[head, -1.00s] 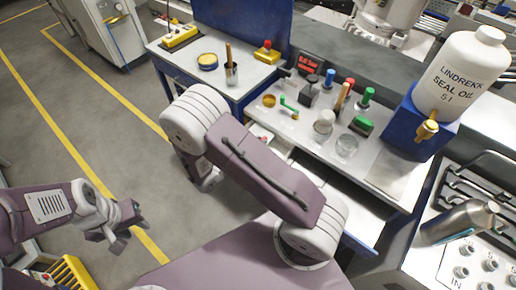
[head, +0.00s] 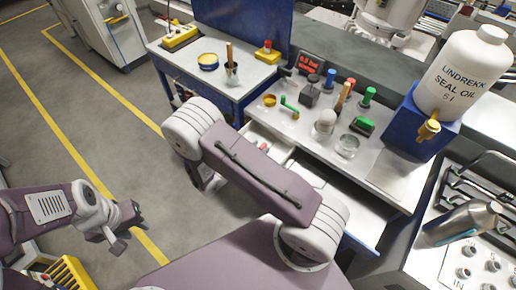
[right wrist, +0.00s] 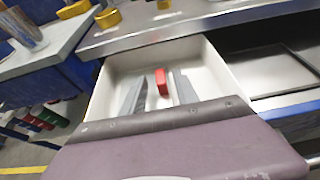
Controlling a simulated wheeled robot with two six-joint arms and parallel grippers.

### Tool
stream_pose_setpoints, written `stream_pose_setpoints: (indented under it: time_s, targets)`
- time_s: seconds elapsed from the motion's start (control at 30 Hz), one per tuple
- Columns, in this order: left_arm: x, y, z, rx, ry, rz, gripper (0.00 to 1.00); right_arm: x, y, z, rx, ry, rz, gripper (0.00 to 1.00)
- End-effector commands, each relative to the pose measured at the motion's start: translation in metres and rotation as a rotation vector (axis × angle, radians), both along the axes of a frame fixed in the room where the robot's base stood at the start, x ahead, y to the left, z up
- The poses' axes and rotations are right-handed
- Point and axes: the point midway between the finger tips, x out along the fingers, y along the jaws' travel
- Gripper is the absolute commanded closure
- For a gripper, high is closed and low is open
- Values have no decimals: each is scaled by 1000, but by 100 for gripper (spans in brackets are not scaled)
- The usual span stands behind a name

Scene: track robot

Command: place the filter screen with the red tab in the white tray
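A small red piece (right wrist: 162,82), which may be the red tab, stands in an open white-walled drawer (right wrist: 100,92) in the right wrist view. The screen itself cannot be made out. My right gripper (right wrist: 160,85) has two grey fingers apart, one on each side of the red piece; contact cannot be told. In the head view the red piece (head: 264,146) shows in the drawer beyond my right arm, which hides the right gripper. My left gripper (head: 128,231) is open and empty over the floor. I cannot identify the white tray.
The bench (head: 390,178) above the drawer carries bottles, brushes and a glass jar (head: 347,146). A seal oil jug (head: 468,72) stands on a blue block at right. A side table (head: 172,52) is at upper left.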

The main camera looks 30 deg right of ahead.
Motion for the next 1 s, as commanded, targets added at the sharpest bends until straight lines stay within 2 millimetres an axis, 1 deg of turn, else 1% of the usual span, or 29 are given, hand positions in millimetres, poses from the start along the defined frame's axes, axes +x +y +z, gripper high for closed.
stream_pose_setpoints:
  time_s: [0.2, 0.3, 0.33, 0.47, 0.8, 0.9, 1.0]
  targets:
    - [0, 0, 0, 0, 0, 0, 64, 0, 0, 1, 0, 0, 0, 64]
    - [0, 0, 6, 0, 0, 0, 64, 0, 0, 7, 0, 0, 0, 64]
    - [0, 0, 3, 0, 0, 0, 64, -1, 3, 5, 1, -2, 1, 64]
    - [0, 0, 3, 0, 0, 0, 64, -7, 22, 13, 1, -2, 6, 64]
    - [0, 0, 4, 0, 0, 0, 64, -32, 78, 38, 2, -3, 3, 64]
    - [0, 0, 5, 0, 0, 0, 64, -37, 91, 44, 1, -3, 3, 64]
    - [0, 0, 5, 0, 0, 0, 64, -40, 98, 47, 1, -2, 1, 64]
